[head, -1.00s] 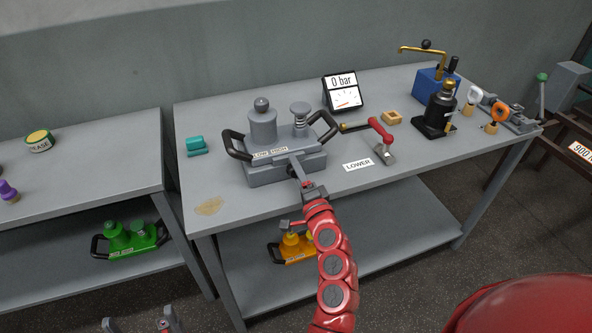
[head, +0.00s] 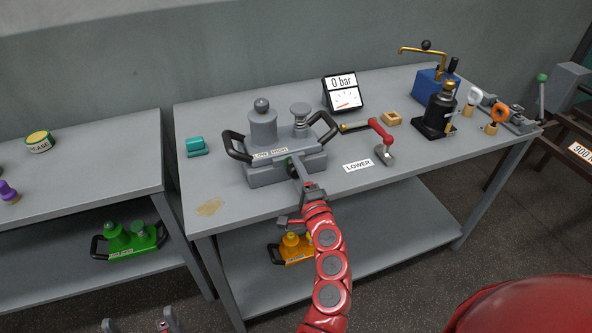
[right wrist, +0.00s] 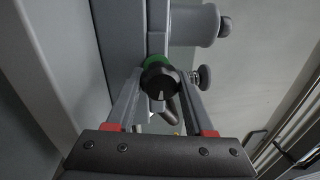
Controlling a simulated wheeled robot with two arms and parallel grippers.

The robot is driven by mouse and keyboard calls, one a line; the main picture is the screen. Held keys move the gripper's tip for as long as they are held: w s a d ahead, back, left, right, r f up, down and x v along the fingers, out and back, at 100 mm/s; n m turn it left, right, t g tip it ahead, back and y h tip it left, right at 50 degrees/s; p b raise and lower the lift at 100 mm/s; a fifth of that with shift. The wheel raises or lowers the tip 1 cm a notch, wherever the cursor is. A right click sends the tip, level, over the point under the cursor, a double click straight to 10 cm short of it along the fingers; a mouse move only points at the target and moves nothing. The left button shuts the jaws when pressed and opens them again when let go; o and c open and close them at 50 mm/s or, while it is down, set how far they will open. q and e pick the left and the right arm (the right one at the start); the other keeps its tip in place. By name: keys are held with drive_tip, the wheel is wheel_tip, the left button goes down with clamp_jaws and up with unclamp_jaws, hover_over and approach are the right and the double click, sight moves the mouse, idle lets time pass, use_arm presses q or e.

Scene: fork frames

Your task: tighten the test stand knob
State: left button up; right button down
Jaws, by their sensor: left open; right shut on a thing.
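The grey test stand (head: 262,174) sits on the grey bench, with two upright grey posts and a black handle at each side. A round black knob (right wrist: 160,82) with a green ring (right wrist: 156,61) behind it is on its front face. My right gripper (head: 295,166) reaches the stand's front and is shut on the knob; its fingers flank the knob in the right wrist view (right wrist: 159,88). In the head view the fingers mostly hide the knob. My left gripper (head: 138,324) is open and empty at the bottom left edge, away from the bench top.
A gauge display (head: 344,92) reading 0 bar stands behind. A red-handled lever (head: 381,133) and LOWER label (head: 358,165) are to the right, then a black bottle jack (head: 437,114). A teal item (head: 196,146) lies left. The bench's front left is mostly clear.

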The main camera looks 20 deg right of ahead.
drive_tip(key=shift+c, duration=1.4)
unclamp_jaws()
drive_tip(key=shift+s+f, duration=0.1)
drive_tip(key=s+f+p, duration=0.1)
drive_tip(key=s+f, duration=0.1)
drive_tip(key=s, duration=1.5)
drive_tip(key=shift+s+d, duration=0.15)
drive_tip(key=shift+d, duration=0.1)
